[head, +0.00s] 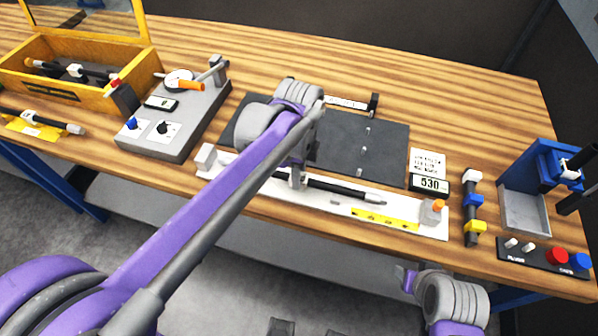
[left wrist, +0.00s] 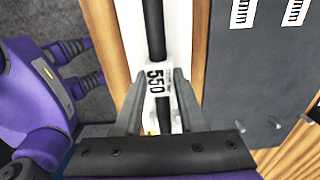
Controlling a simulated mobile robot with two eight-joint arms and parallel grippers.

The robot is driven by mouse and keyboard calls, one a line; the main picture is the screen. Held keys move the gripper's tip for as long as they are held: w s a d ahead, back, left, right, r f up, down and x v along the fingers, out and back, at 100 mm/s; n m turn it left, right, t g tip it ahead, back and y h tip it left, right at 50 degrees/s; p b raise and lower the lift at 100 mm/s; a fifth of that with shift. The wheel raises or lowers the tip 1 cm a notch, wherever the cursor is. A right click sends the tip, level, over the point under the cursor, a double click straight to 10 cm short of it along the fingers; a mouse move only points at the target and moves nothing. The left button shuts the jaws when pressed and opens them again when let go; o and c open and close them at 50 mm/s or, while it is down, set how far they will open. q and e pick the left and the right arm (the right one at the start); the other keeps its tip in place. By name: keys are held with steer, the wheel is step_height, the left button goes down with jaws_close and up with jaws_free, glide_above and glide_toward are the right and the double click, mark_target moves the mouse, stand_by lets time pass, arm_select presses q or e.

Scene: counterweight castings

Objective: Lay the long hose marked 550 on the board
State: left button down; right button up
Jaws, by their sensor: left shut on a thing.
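The long black hose (head: 345,190) runs along the white measuring rail (head: 235,176) at the front of the table. In the left wrist view its white tag reads 550 (left wrist: 158,82). My left gripper (head: 297,180) is shut on the hose at the tag, and its two fingers show on either side of it in the left wrist view. Whether the hose rests on the rail or hangs just above it I cannot tell. The dark grey board (head: 375,145) lies flat behind the rail, partly hidden by my left arm. My right gripper (head: 407,279) is low at the front, its fingers unclear.
A grey instrument box (head: 185,120) and a yellow crate (head: 75,107) stand left. The table's back is clear.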

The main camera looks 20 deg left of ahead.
arm_select(q)
steer(key=shift+f+b, duration=0.35)
steer(key=shift+f, duration=0.25)
arm_select(e)
steer(key=shift+s+f, duration=0.1)
steer(key=shift+f, duration=0.35)
arm_select(q)
steer(key=shift+c, duration=2)
jaws_free()
steer(key=shift+r, duration=0.2)
arm_select(e)
steer(key=shift+r, duration=0.15)
arm_select(q)
steer(key=shift+r+p, duration=2.25)
steer(key=shift+r, duration=1.15)
arm_select(e)
steer(key=r, duration=0.1)
steer(key=w+r, duration=0.1)
steer(key=r, duration=0.3)
steer(key=shift+w+r, duration=0.15)
steer(key=shift+w, duration=0.2)
